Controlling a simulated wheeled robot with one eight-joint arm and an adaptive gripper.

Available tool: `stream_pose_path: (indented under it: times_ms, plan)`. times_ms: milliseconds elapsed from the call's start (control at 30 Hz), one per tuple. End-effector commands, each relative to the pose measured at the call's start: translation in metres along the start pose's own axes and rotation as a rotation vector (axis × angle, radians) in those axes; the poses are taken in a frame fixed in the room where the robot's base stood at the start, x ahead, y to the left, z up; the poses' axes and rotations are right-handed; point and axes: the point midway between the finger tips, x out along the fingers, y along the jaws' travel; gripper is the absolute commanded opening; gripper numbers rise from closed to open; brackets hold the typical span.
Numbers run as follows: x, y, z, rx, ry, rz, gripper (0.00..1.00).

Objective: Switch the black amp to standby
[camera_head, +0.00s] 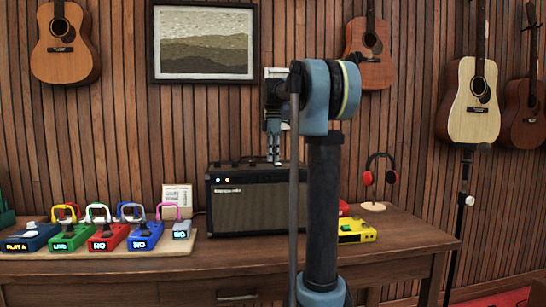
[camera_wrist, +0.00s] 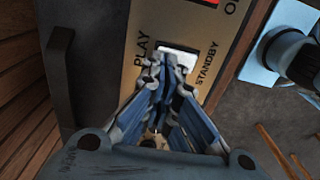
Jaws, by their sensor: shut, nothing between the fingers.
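The black amp (camera_head: 243,207) with a grey-brown grille stands upright on the wooden table, two small lights lit on its front. My gripper (camera_head: 273,162) points down over its top, fingers together and empty. In the wrist view the amp's gold panel (camera_wrist: 140,75) shows a white switch (camera_wrist: 178,54) between the words PLAY on the left and STANDBY on the right. My fingertips (camera_wrist: 168,65) are right at the switch and cover part of it. I cannot tell whether they touch it or which way it is set.
A red switch (camera_wrist: 208,6) marked ON sits near the white one. The amp's dark handle (camera_wrist: 58,75) is left of the panel. Several coloured pedals (camera_head: 108,237) stand left of the amp, and a yellow pedal (camera_head: 356,231) and headphones (camera_head: 380,170) stand right.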

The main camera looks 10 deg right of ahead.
Motion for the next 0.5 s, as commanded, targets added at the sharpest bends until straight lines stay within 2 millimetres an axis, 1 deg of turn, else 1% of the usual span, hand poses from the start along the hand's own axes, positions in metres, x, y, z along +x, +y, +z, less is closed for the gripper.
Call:
stream_pose_path:
  times_ms: [167, 267, 500]
  plan:
    - [0.0007, 0.0003, 0.0, 0.0, 0.0, 0.0, 0.0]
    - [0.0057, 0.0018, 0.0, 0.0, 0.0, 0.0, 0.0]
    - [0.0047, 0.0013, 0.0, 0.0, 0.0, 0.0, 0.0]
